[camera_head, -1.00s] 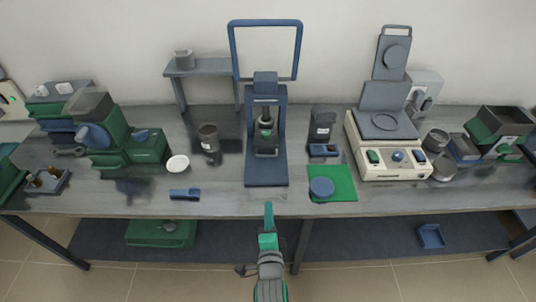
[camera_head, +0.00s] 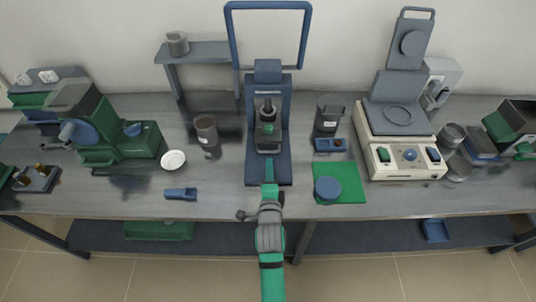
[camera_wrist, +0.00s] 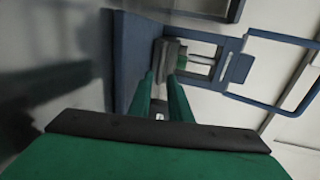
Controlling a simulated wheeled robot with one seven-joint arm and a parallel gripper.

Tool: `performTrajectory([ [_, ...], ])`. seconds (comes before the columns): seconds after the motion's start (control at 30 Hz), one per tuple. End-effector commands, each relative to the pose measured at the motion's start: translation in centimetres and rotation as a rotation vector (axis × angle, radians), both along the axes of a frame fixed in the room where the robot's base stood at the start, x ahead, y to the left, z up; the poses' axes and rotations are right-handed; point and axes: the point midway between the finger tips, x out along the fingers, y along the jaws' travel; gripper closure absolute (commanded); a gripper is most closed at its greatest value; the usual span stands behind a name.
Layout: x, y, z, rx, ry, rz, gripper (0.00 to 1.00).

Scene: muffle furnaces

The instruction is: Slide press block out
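A dark blue press (camera_head: 281,108) with a tall blue frame handle (camera_head: 229,35) stands at the middle of the table. A dark grey block (camera_head: 268,146) sits low inside the press, under the plunger, with a green part (camera_head: 267,128) above it. In the wrist view the grey block (camera_wrist: 170,58) shows just beyond the fingertips. My gripper (camera_head: 269,168) is over the front part of the press base, pointing at the block.
A blue round lid (camera_head: 327,188) on a green mat (camera_head: 349,191) lies right of the press base. A white dish (camera_head: 173,160) and a blue tool (camera_head: 181,194) lie to the left. A cream hot-plate device (camera_head: 405,155) stands further right.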

Motion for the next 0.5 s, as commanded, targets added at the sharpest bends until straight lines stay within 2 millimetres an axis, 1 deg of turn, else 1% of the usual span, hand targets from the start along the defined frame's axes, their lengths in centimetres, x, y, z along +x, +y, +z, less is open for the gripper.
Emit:
performTrajectory([
  [0.03,1.1,0.0,-0.1,0.001,-0.001,0.000,0.82],
  [0.2,3.8,0.2,-0.6,0.002,-0.002,0.003,0.82],
  [0.33,5.4,0.4,-1.0,0.001,-0.002,0.005,0.82],
  [0.5,6.5,0.4,-1.2,-0.001,-0.001,0.005,0.82],
])
